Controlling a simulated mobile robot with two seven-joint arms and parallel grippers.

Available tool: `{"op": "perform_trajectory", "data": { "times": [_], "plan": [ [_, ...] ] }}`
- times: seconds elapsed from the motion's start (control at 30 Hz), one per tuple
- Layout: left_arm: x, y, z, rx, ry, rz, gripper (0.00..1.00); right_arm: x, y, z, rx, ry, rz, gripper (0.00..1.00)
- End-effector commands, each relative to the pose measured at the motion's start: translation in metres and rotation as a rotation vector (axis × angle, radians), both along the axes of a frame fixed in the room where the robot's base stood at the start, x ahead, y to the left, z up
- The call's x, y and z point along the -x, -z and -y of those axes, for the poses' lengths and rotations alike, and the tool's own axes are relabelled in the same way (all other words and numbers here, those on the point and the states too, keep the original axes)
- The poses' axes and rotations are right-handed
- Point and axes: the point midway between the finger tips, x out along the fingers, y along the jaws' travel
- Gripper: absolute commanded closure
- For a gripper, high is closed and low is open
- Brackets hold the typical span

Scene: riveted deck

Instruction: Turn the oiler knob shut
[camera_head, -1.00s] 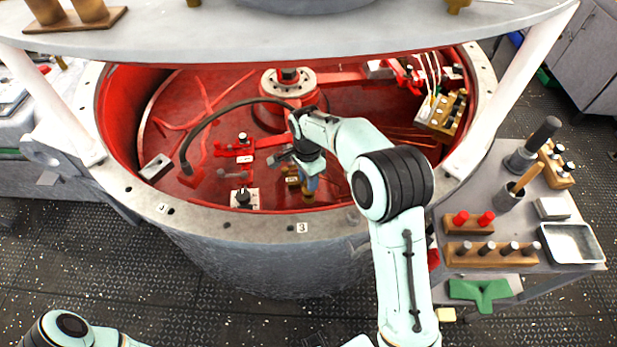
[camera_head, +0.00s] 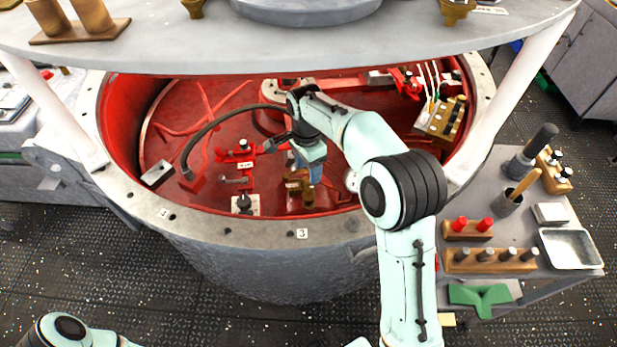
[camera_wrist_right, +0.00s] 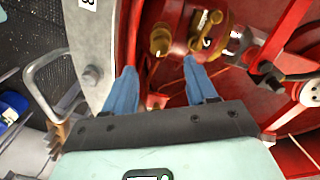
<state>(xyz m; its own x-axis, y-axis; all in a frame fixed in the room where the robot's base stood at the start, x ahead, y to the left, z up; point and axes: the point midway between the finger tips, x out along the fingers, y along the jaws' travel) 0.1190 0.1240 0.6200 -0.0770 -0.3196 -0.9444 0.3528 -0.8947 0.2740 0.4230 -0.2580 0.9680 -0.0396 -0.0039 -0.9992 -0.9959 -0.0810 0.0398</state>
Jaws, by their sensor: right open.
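A brass oiler fitting (camera_head: 297,184) stands inside the red drum near its front wall, partly covered by my right gripper. In the right wrist view a round brass knob (camera_wrist_right: 160,40) shows beyond the fingertips, with a brass lever piece (camera_wrist_right: 207,20) to its right. I cannot tell for sure which brass part is the oiler knob. My right gripper (camera_head: 315,172) reaches down into the drum beside the brass fitting. Its blue fingers (camera_wrist_right: 160,78) are apart with nothing held between them. My left gripper is out of view; only part of my left arm shows.
The drum's pale rim (camera_head: 265,236) runs in front, and a grey shelf (camera_head: 350,45) hangs above. A black knob on a plate (camera_head: 244,204) and a red valve (camera_head: 243,153) stand left of the gripper. A tool cart (camera_head: 515,215) is at the right.

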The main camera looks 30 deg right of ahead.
Motion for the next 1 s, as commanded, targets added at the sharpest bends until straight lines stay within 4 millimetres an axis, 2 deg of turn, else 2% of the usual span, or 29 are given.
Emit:
{"op": "perform_trajectory", "data": {
  "times": [0.03,0.1,0.3,0.47,1.0],
  "plan": [
    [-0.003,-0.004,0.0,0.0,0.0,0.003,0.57,-0.002,-0.015,0.0,0.0,0.0,0.005,0.43],
    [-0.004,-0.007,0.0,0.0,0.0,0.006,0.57,-0.002,-0.029,0.0,0.0,0.0,0.006,0.43],
    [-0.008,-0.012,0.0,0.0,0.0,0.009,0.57,-0.003,-0.053,0.0,0.0,0.0,0.002,0.43],
    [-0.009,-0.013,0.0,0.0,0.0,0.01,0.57,-0.002,-0.059,0.0,0.0,0.0,0.0,0.43],
    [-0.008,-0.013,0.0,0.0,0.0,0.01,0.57,-0.002,-0.058,0.0,-0.001,0.0,0.0,0.43]
  ]
}}
